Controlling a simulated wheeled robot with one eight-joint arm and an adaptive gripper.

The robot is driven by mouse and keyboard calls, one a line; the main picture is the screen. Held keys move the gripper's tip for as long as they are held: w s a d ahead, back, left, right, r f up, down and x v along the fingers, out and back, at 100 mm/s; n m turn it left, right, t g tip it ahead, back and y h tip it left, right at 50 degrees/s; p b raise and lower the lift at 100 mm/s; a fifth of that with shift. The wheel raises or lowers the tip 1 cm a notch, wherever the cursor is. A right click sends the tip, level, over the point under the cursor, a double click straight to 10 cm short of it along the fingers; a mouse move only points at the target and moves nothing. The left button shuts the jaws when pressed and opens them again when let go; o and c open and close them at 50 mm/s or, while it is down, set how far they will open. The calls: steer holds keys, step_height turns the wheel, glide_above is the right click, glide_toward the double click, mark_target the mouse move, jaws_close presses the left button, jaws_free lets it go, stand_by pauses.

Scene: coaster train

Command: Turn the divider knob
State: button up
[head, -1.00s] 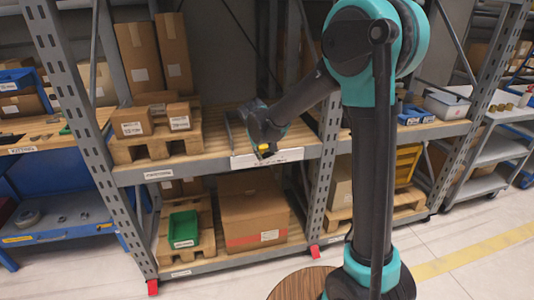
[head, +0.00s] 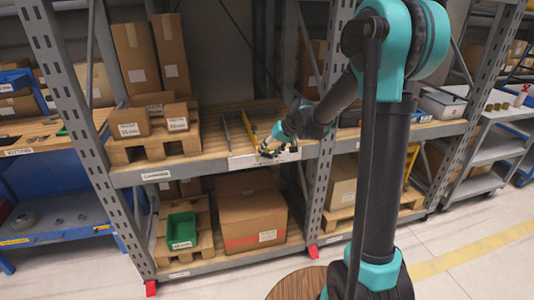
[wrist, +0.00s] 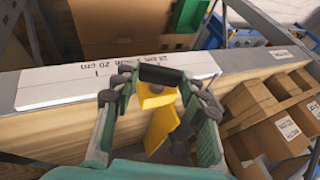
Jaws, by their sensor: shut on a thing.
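A yellow divider (head: 249,127) stands on the wooden shelf deck, its front end at the white label strip (head: 257,158) on the shelf's front edge. In the wrist view the yellow divider (wrist: 162,128) runs between my fingers, with a black bar-shaped knob (wrist: 161,75) at its end. My gripper (head: 278,151) is at the shelf edge in front of the divider. In the wrist view my gripper (wrist: 158,78) is shut on the knob, a fingertip at each end of the bar. The fingers partly hide the divider's front end.
A grey divider (head: 226,128) stands to the left. Cartons on a wooden pallet (head: 168,147) fill the bay's left side. A grey rack upright (head: 329,150) is close on the right, near my arm. A large carton (head: 252,220) and green bin (head: 181,230) are below.

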steer(key=y, duration=0.2)
steer(key=m+y, duration=0.1)
steer(key=y, duration=0.1)
steer(key=d+f+g+y, duration=0.1)
steer(key=y, duration=0.1)
steer(key=shift+w+m, duration=0.2)
steer(key=shift+m, duration=0.1)
steer(key=y, duration=0.2)
steer(key=m+y, duration=0.1)
steer(key=y, duration=0.2)
steer(key=shift+d+f, duration=0.1)
steer(key=shift+f, duration=0.3)
steer(key=shift+m, duration=0.3)
steer(key=o, duration=1.2)
steer(key=shift+c, duration=0.2)
steer(key=s+d, duration=0.1)
steer(key=d, duration=1.1)
steer(key=shift+s+r, duration=0.2)
steer(key=shift+r, duration=0.2)
